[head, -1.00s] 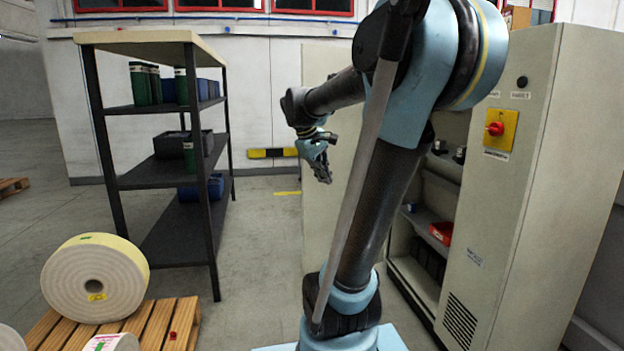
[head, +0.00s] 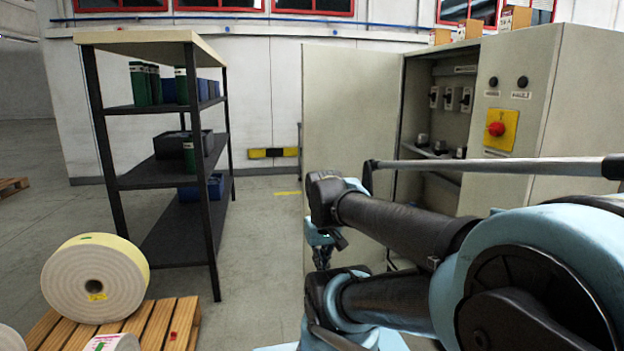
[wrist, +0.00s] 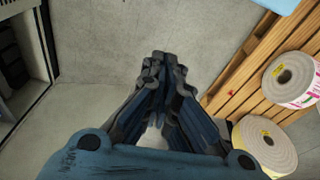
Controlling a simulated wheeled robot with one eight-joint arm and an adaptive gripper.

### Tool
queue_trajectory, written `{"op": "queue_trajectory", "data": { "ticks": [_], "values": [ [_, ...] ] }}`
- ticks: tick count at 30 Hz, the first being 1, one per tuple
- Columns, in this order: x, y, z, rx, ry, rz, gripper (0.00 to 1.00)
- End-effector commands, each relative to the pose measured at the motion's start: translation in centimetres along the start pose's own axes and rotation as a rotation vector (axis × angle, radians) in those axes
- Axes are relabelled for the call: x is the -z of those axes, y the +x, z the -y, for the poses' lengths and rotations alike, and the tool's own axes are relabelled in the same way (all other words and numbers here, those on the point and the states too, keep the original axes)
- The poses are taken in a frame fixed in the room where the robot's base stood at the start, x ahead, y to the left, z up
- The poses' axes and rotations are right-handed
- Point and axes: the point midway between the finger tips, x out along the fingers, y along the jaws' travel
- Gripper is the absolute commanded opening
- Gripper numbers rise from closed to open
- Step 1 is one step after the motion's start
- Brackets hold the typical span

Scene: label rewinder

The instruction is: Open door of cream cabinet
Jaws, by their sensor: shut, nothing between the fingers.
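The cream cabinet (head: 545,110) stands at the right in the head view. Its left door (head: 350,120) is swung wide open toward me, and shelves and switches show inside. The right front panel with the red knob (head: 496,129) is closed. My gripper (head: 322,258) hangs low in front of the open door, partly hidden by my arm; I cannot tell if it touches the door. In the wrist view my gripper (wrist: 163,62) is shut and empty, pointing down over the floor. My arm hides the cabinet's lower part in the head view.
A dark shelf rack (head: 160,172) with green and blue containers stands at the left. A pallet (head: 130,325) with label rolls (head: 95,280) is at the front left; it also shows in the wrist view (wrist: 245,75). Bare floor (head: 262,225) lies between rack and door.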

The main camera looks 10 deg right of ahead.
Motion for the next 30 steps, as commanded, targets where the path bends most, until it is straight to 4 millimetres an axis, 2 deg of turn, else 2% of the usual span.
{"op": "queue_trajectory", "data": {
  "ticks": [7, 14, 23, 26, 30],
  "values": [
    [-1.8, 1.8, 0.9, 0.032, 0.048, -0.005, 0.0],
    [0.0, 1.2, 1.6, 0.074, 0.023, -0.025, 0.0],
    [3.2, 0.4, 2.7, 0.148, -0.015, -0.067, 0.0],
    [4.8, 0.1, 3.1, 0.182, -0.033, -0.09, 0.0],
    [8.1, -0.5, 3.9, 0.245, -0.065, -0.143, 0.0]
  ]
}}
